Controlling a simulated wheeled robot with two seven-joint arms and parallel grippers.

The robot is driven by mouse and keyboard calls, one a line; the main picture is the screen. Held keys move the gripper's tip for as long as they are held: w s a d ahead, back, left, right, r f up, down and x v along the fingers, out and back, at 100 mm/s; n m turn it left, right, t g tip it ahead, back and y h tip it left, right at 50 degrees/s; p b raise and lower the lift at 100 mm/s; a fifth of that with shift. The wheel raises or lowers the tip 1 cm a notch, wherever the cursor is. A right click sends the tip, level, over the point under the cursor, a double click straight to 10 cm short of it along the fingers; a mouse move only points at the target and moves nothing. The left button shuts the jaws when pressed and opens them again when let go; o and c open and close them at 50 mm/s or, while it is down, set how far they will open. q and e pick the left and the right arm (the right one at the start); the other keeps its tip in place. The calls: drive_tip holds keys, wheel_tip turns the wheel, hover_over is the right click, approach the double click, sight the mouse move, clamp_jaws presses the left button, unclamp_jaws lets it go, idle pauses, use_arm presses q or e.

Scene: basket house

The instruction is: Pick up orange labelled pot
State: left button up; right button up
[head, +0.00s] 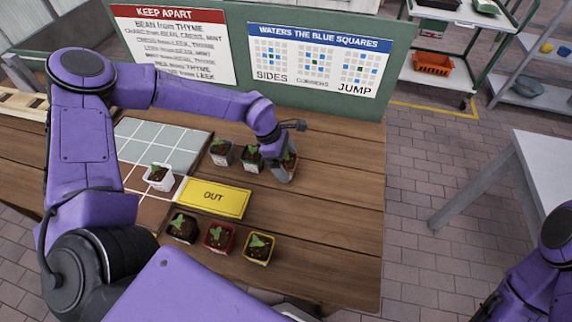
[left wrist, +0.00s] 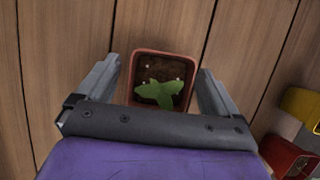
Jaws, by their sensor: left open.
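A terracotta-orange pot (head: 291,160) with a green seedling stands at the right end of the back row on the wooden table, partly hidden by my left gripper (head: 284,170). In the left wrist view the pot (left wrist: 149,65) is seen from above, with dark soil and green leaves. My left gripper (left wrist: 158,85) is open, with one finger on each side of the pot and a gap visible to each finger. No label can be read on the pot. My right gripper is out of view; only part of my right arm shows at the lower right.
A yellow OUT sign (head: 214,197) lies in front, with dark (head: 182,228), red (head: 218,238) and yellow (head: 259,248) pots nearer. The table's right side is clear.

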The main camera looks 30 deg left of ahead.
use_arm(q)
drive_tip(key=c, duration=1.3)
drive_tip(key=shift+r, duration=0.15)
